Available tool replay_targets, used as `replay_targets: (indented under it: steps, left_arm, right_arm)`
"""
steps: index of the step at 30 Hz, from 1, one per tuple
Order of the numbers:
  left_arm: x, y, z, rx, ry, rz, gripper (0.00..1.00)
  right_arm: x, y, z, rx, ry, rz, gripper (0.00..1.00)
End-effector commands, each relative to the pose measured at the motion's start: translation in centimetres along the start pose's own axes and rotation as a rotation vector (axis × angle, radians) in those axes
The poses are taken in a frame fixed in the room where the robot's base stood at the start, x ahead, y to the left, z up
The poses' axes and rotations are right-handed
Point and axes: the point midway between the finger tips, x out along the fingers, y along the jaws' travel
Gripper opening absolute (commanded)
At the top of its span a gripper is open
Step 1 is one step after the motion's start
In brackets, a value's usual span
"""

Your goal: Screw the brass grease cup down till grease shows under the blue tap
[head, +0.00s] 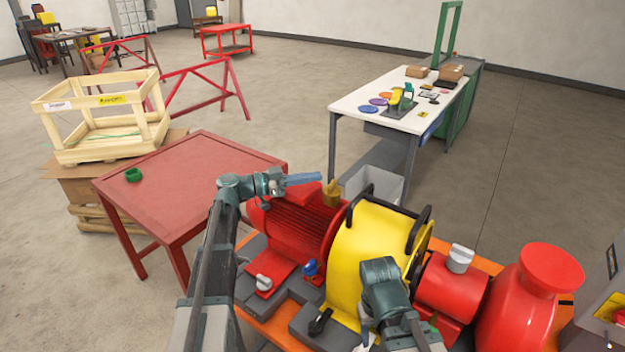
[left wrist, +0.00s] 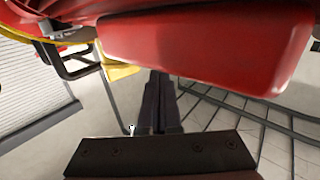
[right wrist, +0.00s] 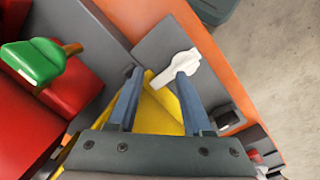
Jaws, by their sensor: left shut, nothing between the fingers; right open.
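A brass-coloured piece (head: 332,196), which looks like the grease cup, stands between the red motor (head: 298,225) and the yellow guard. The blue tap (head: 310,268) is low in front of the motor; I cannot make out grease under it. My left gripper (head: 318,179) is shut and empty above the motor, its tips close to the brass piece; I cannot tell whether they touch. In the left wrist view its closed fingers (left wrist: 160,100) are below a red box. My right gripper (right wrist: 157,75) is open, its fingertips near a white lever (right wrist: 173,68); nothing is held.
A grey knob (head: 263,283) is left of the blue tap. A green-handled lever (right wrist: 38,60) shows in the right wrist view.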

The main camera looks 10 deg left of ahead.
Motion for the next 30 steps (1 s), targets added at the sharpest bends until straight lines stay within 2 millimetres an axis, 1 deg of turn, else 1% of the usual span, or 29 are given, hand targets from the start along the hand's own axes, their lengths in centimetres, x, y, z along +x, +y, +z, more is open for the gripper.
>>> replay_targets:
  steps: [2, 12, 18, 24, 30]
  left_arm:
    - [0.0, -0.8, 0.0, 0.000, 0.000, 0.001, 0.00]
    - [-4.7, -4.2, 0.0, 0.000, 0.000, -0.002, 0.00]
    - [-7.0, -5.8, 0.0, 0.000, 0.000, 0.000, 0.00]
    - [-8.0, -6.4, 0.0, 0.000, 0.000, 0.001, 0.00]
    - [-8.1, -6.4, 0.0, 0.000, 0.000, 0.001, 0.00]
  right_arm:
    - [0.0, 0.0, 0.0, 0.000, 0.000, 0.000, 0.50]
    - [0.0, 0.0, 0.0, 0.000, 0.000, 0.000, 0.50]
    - [0.0, 0.0, 0.0, 0.000, 0.000, 0.000, 0.50]
    - [0.0, 0.0, 0.0, 0.000, 0.000, 0.000, 0.50]
    - [0.0, 0.0, 0.0, 0.000, 0.000, 0.000, 0.50]
